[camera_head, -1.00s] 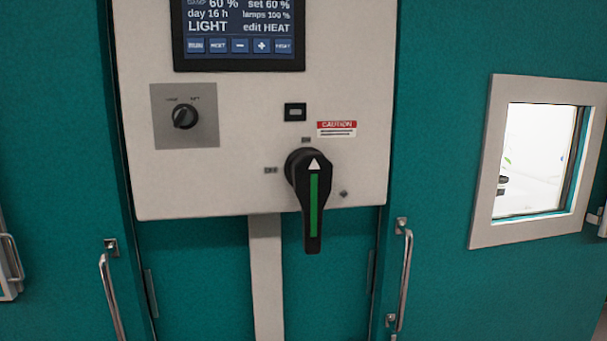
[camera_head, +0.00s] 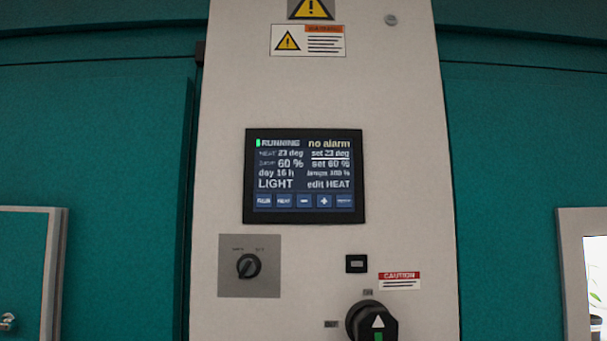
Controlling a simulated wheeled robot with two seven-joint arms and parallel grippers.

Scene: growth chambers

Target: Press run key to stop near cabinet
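The control screen (camera_head: 304,176) is on the white panel (camera_head: 410,130) of the teal cabinet (camera_head: 100,140). It reads RUNNING with a green mark, no alarm, 23 deg, 60 %, day 16 h, LIGHT and edit HEAT. A row of blue keys runs along its bottom. The leftmost key (camera_head: 264,201) is probably the run key, but its label is blurred. The minus key (camera_head: 304,201) and plus key (camera_head: 324,201) are readable. Neither of my grippers is in view.
Below the screen are a small rotary selector (camera_head: 249,266), a small black module (camera_head: 356,264) and a large black rotary handle (camera_head: 377,322), cut off by the lower edge. Warning labels (camera_head: 308,41) are above. A window (camera_head: 599,265) is at the right. Nothing stands before the screen.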

